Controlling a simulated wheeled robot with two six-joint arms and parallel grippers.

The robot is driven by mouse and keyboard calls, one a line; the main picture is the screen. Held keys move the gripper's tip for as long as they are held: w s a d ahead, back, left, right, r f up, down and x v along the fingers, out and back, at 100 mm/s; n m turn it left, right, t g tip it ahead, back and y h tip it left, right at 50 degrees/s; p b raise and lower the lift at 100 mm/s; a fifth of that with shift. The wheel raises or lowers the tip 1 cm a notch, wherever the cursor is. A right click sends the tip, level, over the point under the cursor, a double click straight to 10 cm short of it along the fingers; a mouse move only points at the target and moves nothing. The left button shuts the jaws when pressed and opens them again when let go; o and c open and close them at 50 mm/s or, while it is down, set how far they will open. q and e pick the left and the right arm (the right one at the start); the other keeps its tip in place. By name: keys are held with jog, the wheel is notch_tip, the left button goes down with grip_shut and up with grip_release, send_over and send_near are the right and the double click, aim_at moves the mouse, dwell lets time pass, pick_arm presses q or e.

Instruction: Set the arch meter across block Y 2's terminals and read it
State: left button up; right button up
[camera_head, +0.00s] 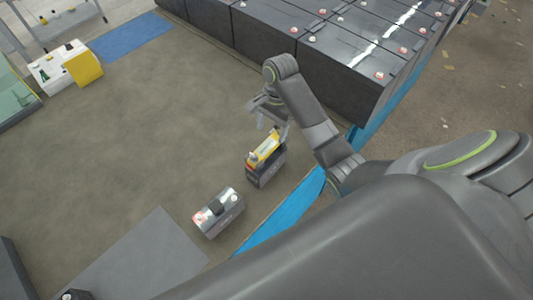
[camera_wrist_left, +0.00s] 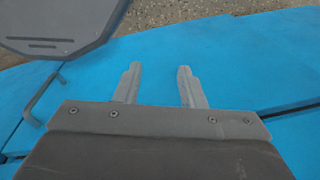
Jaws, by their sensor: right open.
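A yellow meter-like thing (camera_head: 265,149) sits on top of a dark block (camera_head: 267,169) near the middle of the head view. My right gripper (camera_head: 272,117) is open just above and behind it; one finger overlaps its upper end in the picture, and I cannot tell if they touch. A grey block (camera_head: 222,216) with a red and a white terminal and a dark part on top stands nearer, at lower left of it. Block labels are too small to read. My left gripper (camera_wrist_left: 159,70) is open and empty over a blue surface in the left wrist view.
Large dark battery blocks (camera_head: 262,37) with terminals stand in rows at the top right. A blue strip (camera_head: 283,214) runs along the floor beside them. A white bench (camera_head: 54,66) with a yellow box (camera_head: 84,68) is at upper left. The middle floor (camera_head: 150,130) is clear.

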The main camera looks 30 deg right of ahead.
aim_at(267, 146)
jog(key=f, duration=0.1)
jog(key=f+p, duration=0.1)
jog(key=f, duration=0.2)
jog(key=shift+s+a, duration=0.25)
jog(key=shift+a, duration=0.1)
jog(key=shift+f+p, duration=0.3)
jog(key=shift+f, duration=0.15)
jog(key=shift+a+f, duration=0.15)
jog(key=shift+f, duration=0.2)
pick_arm(q)
jog(key=shift+w+r+p, duration=0.2)
jog(key=shift+r+p, duration=0.05)
jog(key=shift+r, duration=0.2)
jog(key=shift+w+r+p, duration=0.2)
jog(key=shift+r+p, duration=0.05)
jog(key=shift+r, duration=0.2)
pick_arm(e)
jog(key=shift+a+f, duration=0.25)
jog(key=shift+f, duration=0.85)
jog(key=shift+a+f, duration=0.2)
jog(key=shift+f, duration=0.85)
pick_arm(q)
jog(key=shift+r, duration=0.25)
pick_arm(e)
jog(key=shift+f, duration=0.2)
jog(key=shift+w, duration=0.1)
grip_shut()
pick_arm(q)
jog(key=shift+f, duration=0.1)
